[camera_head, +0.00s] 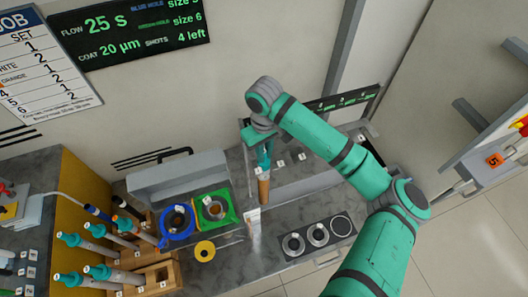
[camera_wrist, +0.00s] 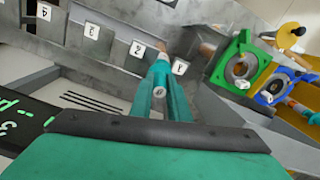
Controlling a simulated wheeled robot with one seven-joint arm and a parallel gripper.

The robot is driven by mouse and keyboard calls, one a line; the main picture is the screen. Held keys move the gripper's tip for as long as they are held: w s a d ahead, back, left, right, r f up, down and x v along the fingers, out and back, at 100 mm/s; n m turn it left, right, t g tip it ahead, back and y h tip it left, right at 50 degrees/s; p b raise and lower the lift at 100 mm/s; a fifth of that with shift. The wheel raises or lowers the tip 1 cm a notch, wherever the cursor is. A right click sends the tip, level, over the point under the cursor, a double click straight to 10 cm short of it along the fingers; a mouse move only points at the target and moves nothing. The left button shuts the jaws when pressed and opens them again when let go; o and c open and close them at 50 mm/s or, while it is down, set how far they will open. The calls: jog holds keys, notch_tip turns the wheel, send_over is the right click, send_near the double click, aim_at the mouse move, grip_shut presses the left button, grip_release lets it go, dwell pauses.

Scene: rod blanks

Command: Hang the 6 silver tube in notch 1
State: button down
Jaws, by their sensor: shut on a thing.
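My gripper (camera_head: 262,146) is shut on the upper end of an upright tube (camera_head: 264,188). The tube has a teal top and a copper-brown lower part. In the wrist view its teal top (camera_wrist: 159,82) points toward the camera, with a small pale mark on its end that I cannot read clearly. The notched rail (camera_wrist: 112,45) carries number labels 1 to 4. The label for notch 1 (camera_wrist: 180,67) is right beside the held tube. I cannot tell whether the tube touches the rail or sits in the notch.
A blue holder (camera_head: 177,222) and a green holder (camera_head: 231,210) stand left of the tube. Several silver tubes with teal ends (camera_head: 95,250) lie in a wooden rack further left. A dark tray with round holes (camera_head: 318,238) is at the front right. A screen (camera_head: 130,35) hangs behind.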

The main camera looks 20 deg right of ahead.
jog(key=c, duration=1.6)
grip_release()
jog(key=shift+d, duration=0.15)
jog(key=shift+s, duration=0.1)
jog(key=shift+r, duration=0.5)
notch_tip(320, 180, up, 10)
jog(key=shift+f, duration=0.1)
